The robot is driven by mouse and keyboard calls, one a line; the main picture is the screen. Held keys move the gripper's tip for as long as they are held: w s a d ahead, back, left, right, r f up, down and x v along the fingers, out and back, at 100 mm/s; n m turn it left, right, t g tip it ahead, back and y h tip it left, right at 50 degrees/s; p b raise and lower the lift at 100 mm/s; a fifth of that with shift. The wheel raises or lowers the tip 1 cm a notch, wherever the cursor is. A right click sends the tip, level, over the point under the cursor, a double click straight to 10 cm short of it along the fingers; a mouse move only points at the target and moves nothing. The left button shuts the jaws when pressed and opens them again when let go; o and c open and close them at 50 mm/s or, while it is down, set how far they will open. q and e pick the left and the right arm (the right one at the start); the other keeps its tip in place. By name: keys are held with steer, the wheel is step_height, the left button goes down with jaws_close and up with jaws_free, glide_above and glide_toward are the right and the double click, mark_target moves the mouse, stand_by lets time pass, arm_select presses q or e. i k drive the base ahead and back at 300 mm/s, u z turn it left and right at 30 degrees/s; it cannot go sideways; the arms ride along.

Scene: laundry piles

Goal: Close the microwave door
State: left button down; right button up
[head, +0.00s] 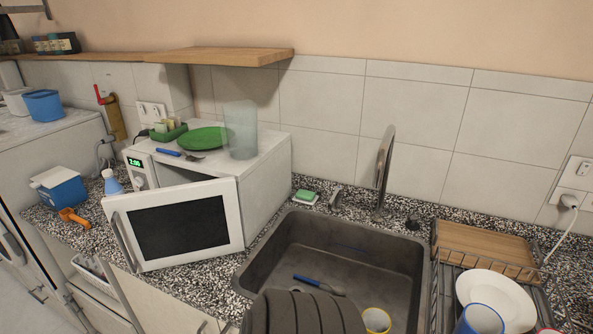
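The white microwave (268,187) stands on the speckled counter left of the sink. Its door (221,195) has a dark window and a vertical handle (125,240) near its left edge. The door stands partly open: its left side is swung out from the body, and its right edge is close to the body's front right corner. Neither of my grippers is in view.
A green plate (208,138), a fork and a clear glass (240,130) stand on the microwave. A blue-and-white box (61,190), an orange scoop (74,218) and a spray bottle (112,184) are left of the door. A dark ribbed object (305,313) covers part of the sink (285,250).

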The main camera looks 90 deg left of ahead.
mark_target(166, 227)
steer(key=k, duration=1.05)
steer(key=u, duration=2)
